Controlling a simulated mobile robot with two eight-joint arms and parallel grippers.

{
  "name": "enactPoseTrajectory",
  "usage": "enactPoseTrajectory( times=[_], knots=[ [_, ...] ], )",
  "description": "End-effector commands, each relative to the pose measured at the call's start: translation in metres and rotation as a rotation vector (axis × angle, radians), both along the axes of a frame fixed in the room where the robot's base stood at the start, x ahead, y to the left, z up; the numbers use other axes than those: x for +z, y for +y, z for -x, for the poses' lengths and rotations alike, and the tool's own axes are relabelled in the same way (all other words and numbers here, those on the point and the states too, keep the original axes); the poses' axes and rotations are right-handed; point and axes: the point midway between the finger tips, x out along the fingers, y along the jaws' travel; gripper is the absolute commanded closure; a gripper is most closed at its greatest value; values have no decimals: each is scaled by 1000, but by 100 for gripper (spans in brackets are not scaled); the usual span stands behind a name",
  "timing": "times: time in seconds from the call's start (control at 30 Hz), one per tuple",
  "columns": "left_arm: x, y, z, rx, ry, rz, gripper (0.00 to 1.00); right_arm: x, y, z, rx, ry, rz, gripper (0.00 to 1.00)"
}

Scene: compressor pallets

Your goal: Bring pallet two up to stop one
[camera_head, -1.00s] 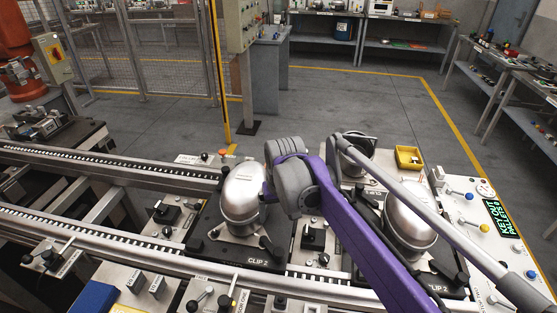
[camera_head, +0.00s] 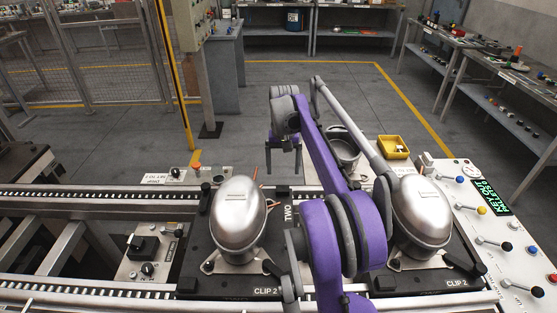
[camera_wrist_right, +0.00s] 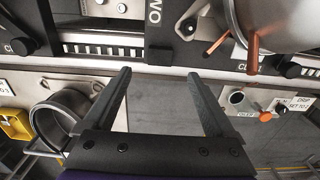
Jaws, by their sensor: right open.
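The dark pallet marked TWO (camera_head: 284,238) lies on the conveyor with a silver compressor (camera_head: 238,212) upright on it. Its TWO marking (camera_wrist_right: 155,25) is upside down at the top of the right wrist view, beside the compressor (camera_wrist_right: 278,25) and copper pipes. My right gripper (camera_head: 284,172) points down near the pallet's far edge in the head view. In the wrist view the gripper (camera_wrist_right: 157,75) is open and empty, with its fingers wide apart and the conveyor rail beyond the tips. I cannot tell which fitting is stop one. My left gripper is not in view.
A second compressor (camera_head: 422,214) stands on another pallet to the right, partly behind my arm. A control panel (camera_head: 490,225) with a green display is farther right. A yellow bin (camera_head: 393,147) and a metal cup (camera_head: 345,152) are behind. The conveyor rail (camera_head: 110,192) runs clear to the left.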

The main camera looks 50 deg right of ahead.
Motion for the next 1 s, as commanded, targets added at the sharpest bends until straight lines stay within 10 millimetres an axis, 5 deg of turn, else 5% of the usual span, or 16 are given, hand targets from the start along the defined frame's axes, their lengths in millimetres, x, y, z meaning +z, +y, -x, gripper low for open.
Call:
enactPoseTrajectory(
  times=[0.43,0.87,1.0],
  knots=[
    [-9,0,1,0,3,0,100,-75,1,-1,2,0,0,10],
    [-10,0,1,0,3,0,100,-86,1,0,2,0,0,10],
    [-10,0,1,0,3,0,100,-86,1,0,2,0,0,30]
  ],
)
